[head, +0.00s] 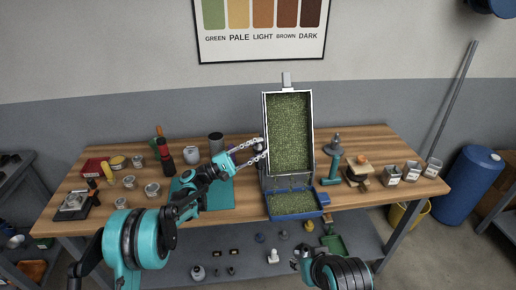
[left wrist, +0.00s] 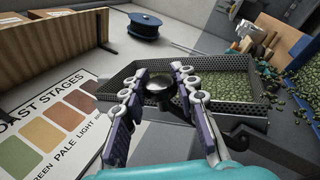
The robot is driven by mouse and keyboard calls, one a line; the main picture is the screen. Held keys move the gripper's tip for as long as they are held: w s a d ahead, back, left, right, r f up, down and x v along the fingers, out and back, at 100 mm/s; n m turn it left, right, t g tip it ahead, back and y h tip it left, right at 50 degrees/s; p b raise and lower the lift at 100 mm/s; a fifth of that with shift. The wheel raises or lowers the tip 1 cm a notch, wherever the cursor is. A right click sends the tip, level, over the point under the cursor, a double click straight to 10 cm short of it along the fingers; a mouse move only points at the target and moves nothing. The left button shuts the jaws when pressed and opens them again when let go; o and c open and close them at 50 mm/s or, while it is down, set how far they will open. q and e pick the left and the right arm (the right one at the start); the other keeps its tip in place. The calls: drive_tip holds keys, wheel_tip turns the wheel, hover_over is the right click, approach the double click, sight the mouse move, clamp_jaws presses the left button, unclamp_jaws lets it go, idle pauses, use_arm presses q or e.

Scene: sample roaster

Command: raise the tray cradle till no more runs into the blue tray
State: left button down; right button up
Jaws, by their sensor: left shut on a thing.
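The tray cradle (head: 290,130) stands steeply tilted at the middle of the table, its far end high, with a layer of green beans over its bed. In the left wrist view the cradle (left wrist: 120,72) has a perforated rim, with bare grey bed on the left and beans on the right. The blue tray (head: 295,216) lies below its low end and holds green beans. My left gripper (head: 262,150) is at the cradle's left side, shut on a dark round knob (left wrist: 160,88). Whether beans are running is unclear. Only part of my right arm shows, at the bottom.
Left of the cradle are a teal mat (head: 222,197), a grey canister (head: 192,155) and several jars and cups. Right of it stand a teal tool (head: 333,170), a wooden item (head: 358,170) and several small tins. A blue barrel (head: 470,185) stands right of the table.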

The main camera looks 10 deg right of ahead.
use_arm(q)
drive_tip(key=shift+f, duration=0.1)
drive_tip(key=c, duration=1.2)
unclamp_jaws()
drive_tip(key=shift+w, duration=0.1)
drive_tip(key=shift+o, duration=0.2)
drive_tip(key=shift+a, duration=0.1)
drive_tip(key=v, duration=1.2)
